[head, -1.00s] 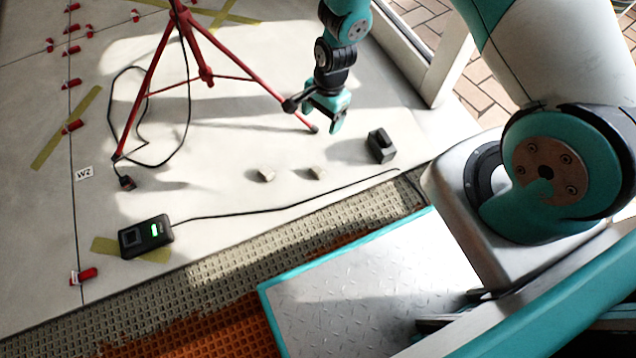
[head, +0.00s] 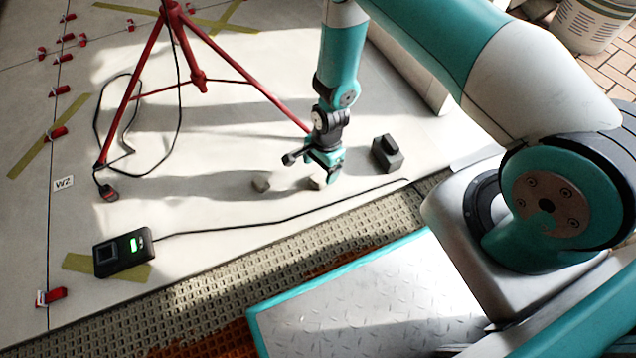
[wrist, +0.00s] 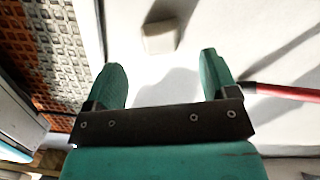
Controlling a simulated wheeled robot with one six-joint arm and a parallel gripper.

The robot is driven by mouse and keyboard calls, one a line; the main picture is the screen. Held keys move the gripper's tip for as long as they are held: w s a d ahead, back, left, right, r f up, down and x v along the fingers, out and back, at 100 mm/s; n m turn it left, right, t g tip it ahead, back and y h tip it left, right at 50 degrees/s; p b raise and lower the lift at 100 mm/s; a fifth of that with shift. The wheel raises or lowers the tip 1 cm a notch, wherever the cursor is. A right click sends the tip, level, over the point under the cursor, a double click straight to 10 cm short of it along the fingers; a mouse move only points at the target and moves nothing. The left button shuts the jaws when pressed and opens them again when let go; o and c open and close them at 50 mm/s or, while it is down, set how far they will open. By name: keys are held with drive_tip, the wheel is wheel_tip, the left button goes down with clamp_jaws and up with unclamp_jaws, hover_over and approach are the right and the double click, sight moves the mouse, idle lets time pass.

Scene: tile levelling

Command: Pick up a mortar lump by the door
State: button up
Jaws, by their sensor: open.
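Two small pale mortar lumps lie on the light tiled floor in the head view. The left lump (head: 261,184) is clear of my arm. The right lump (head: 315,183) is partly hidden by my gripper (head: 323,170), which hangs low right at it. In the wrist view one pale lump (wrist: 160,38) lies on the floor just beyond the fingertips, between their lines. I cannot tell for certain which lump it is. My gripper (wrist: 161,66) is open, with nothing between its teal fingers. The door side, with a pale frame (head: 425,75), is at the upper right.
A red tripod (head: 197,80) stands behind, one leg close to my gripper. A dark block (head: 386,154) sits right of the gripper. A black device (head: 123,252) trails a cable in front of the lumps. Ribbed matting (head: 235,275) edges the floor. Red clips (head: 56,133) lie left.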

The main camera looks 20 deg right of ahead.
sight(318, 178)
drive_tip(key=f+b, duration=0.2)
drive_tip(key=a+f+b, duration=0.1)
drive_tip(key=f+b, duration=0.1)
drive_tip(key=f, duration=0.1)
drive_tip(key=shift+s, duration=0.15)
drive_tip(key=c, duration=1)
